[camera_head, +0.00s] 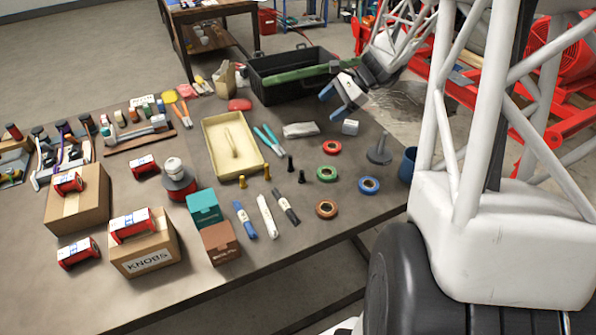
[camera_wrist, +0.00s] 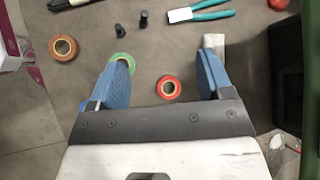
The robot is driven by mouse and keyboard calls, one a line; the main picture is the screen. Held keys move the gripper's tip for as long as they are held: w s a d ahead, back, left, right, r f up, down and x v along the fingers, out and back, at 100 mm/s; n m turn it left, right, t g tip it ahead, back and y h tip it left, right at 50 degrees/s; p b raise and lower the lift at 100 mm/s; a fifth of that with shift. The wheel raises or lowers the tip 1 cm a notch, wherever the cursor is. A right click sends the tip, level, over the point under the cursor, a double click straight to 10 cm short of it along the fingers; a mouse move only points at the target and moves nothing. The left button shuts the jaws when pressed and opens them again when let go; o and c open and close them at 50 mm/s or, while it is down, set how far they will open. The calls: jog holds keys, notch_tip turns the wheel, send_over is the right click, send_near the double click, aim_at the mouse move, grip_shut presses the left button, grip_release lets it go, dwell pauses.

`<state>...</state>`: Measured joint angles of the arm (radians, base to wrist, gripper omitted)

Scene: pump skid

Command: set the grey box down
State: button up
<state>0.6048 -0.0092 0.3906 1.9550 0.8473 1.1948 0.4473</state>
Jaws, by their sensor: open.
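A small light grey box (camera_head: 350,127) stands on the workbench (camera_head: 330,225), near its right edge in the head view. My gripper (camera_head: 333,103) is above the bench, just up and left of the box in that picture. Its blue fingers are apart with nothing between them. In the wrist view my gripper (camera_wrist: 167,70) is also open, with a red tape roll (camera_wrist: 168,88) on the bench below the gap. I cannot make out the box in the wrist view; the gripper body covers the lower part.
A black bin (camera_head: 262,88) stands behind the gripper. A pale packet (camera_head: 300,129), a green tape roll (camera_head: 327,174), a blue tape roll (camera_head: 369,185) and a grey post on a base (camera_head: 380,150) lie around the box. A blue cup (camera_head: 408,164) is at the bench edge.

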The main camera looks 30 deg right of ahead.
jog(key=s+a+r+n+g+h, duration=0.2)
jog(key=s+a+r+n, duration=0.3)
jog(key=a, duration=0.5)
jog(key=s+a+r+n+h, duration=0.1)
jog(key=s+a+n, duration=0.3)
jog(key=s, duration=0.4)
jog(key=s+a+r+n+h, duration=0.2)
jog(key=s+a+n+h, duration=0.1)
jog(key=s+a, duration=0.3)
jog(key=s+a+r+n+t+h, duration=0.1)
jog(key=s+a+r+n+h, duration=0.1)
jog(key=s+a+n, duration=0.3)
jog(key=shift+s+r+h, duration=0.15)
jog(key=shift+s+h, duration=0.25)
jog(key=shift+s, duration=2)
